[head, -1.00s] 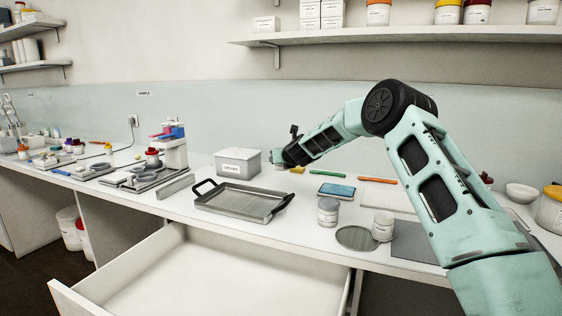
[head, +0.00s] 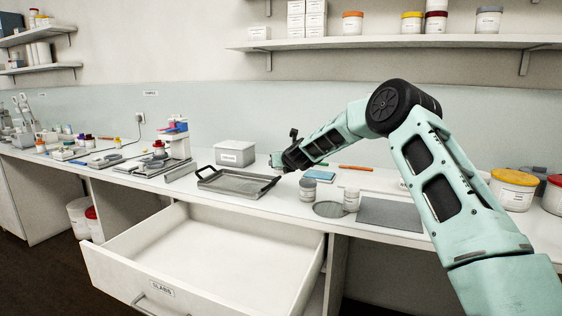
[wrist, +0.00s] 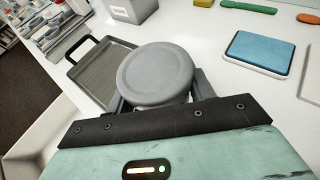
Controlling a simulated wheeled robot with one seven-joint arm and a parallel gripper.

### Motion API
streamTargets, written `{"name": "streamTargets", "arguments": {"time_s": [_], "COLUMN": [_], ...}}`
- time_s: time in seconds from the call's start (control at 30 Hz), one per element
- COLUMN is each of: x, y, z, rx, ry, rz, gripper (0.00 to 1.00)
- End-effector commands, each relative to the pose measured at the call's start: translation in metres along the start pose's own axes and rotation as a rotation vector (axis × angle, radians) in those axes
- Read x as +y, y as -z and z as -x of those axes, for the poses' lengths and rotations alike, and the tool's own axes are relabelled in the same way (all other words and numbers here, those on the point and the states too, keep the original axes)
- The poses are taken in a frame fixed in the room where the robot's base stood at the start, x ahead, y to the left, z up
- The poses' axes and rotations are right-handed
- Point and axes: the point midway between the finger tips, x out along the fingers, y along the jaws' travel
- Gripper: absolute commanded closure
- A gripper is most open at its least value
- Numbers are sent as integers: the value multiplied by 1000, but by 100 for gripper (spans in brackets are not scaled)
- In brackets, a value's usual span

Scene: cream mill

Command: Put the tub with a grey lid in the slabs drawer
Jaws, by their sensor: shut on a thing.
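My gripper (wrist: 158,100) is shut on a tub with a grey lid (wrist: 155,74) in the wrist view. The round lid faces the camera, with a finger on each side, and hides the tub's body. In the head view my wrist is over the counter near the tray's right end; the held tub cannot be made out there. The slabs drawer (head: 163,289), with a label on its front, is pulled wide open below the counter at the lower left. Its visible floor is bare. My gripper is above and beyond the drawer's right side.
A grey tray (head: 205,185) with black handles lies on the counter behind the drawer. A white box (head: 236,154) stands behind it.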

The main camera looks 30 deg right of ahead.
Motion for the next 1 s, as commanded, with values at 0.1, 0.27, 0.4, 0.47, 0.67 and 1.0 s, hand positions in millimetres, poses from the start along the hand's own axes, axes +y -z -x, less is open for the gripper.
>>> {"name": "streamTargets", "arguments": {"time_s": [0.1, 0.27, 0.4, 0.47, 0.67, 1.0], "x": [4, 11, 20, 25, 52, 108], "y": [8, 21, 37, 48, 96, 194], "z": [7, 19, 35, 44, 91, 184], "rx": [2, 3, 3, 3, 5, 3], "ry": [-6, -18, -32, -39, -81, -162], "rz": [1, 5, 10, 14, 30, 62], "gripper": [73, 73, 73, 73, 73, 73]}}
